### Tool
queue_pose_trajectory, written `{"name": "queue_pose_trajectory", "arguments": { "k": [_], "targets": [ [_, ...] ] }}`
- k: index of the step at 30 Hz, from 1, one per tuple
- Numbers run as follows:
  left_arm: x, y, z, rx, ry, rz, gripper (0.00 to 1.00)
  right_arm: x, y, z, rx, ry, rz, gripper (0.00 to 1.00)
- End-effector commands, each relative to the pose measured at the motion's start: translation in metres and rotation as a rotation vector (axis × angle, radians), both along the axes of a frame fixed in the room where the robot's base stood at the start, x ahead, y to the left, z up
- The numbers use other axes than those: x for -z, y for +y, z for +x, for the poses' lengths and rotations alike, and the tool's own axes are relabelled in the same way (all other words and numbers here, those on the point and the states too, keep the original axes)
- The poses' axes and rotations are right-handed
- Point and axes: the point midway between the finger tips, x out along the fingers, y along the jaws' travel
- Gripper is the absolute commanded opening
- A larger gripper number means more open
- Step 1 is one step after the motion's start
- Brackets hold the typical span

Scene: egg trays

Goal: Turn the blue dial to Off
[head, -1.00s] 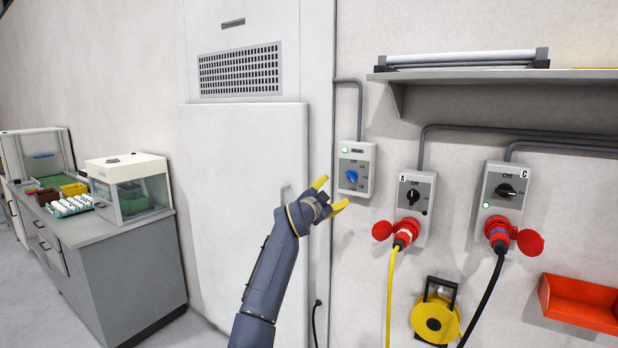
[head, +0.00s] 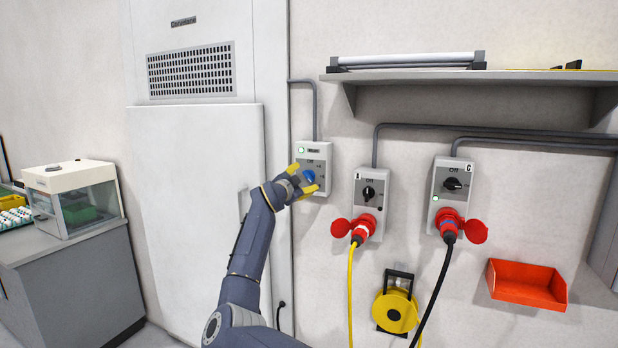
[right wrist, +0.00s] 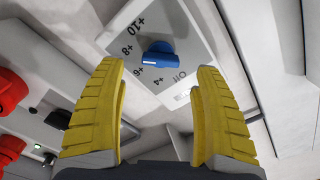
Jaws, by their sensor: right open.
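The blue dial (head: 309,176) is on a grey wall box (head: 314,153) with a lit green lamp. In the right wrist view the dial (right wrist: 158,55) shows a white mark at its left end, on the side of the +8 and +6 labels. The Off label (right wrist: 183,75) is to the lower right of the dial. My right gripper (head: 305,178) is open in front of the box, with its yellow fingers either side of the dial. In the right wrist view the fingers look short of the dial, not touching it. My left gripper is not in view.
Two other switch boxes with black knobs, A (head: 368,195) and C (head: 453,185), hang to the right with red plugs below. A shelf (head: 470,76) juts out above them. A tall white cabinet (head: 195,200) stands left of the dial box.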

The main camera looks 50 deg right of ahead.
Motion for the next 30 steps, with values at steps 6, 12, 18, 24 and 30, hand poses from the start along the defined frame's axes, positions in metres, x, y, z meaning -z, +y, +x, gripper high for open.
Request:
{"name": "queue_pose_trajectory", "arguments": {
  "k": [6, 12, 18, 24, 30],
  "targets": [
    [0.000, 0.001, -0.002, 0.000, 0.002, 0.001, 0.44, -0.001, -0.031, 0.009, 0.001, 0.002, -0.001, 0.69],
    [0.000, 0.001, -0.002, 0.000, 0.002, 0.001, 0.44, 0.000, -0.045, 0.014, 0.000, 0.002, -0.001, 0.69],
    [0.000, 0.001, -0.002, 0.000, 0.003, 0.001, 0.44, 0.000, -0.052, 0.015, -0.001, 0.001, -0.001, 0.69],
    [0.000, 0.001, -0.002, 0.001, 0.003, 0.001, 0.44, 0.000, -0.052, 0.016, -0.001, 0.000, -0.001, 0.69],
    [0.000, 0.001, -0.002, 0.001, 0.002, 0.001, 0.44, 0.000, -0.052, 0.016, -0.001, 0.000, -0.001, 0.61]
  ]
}}
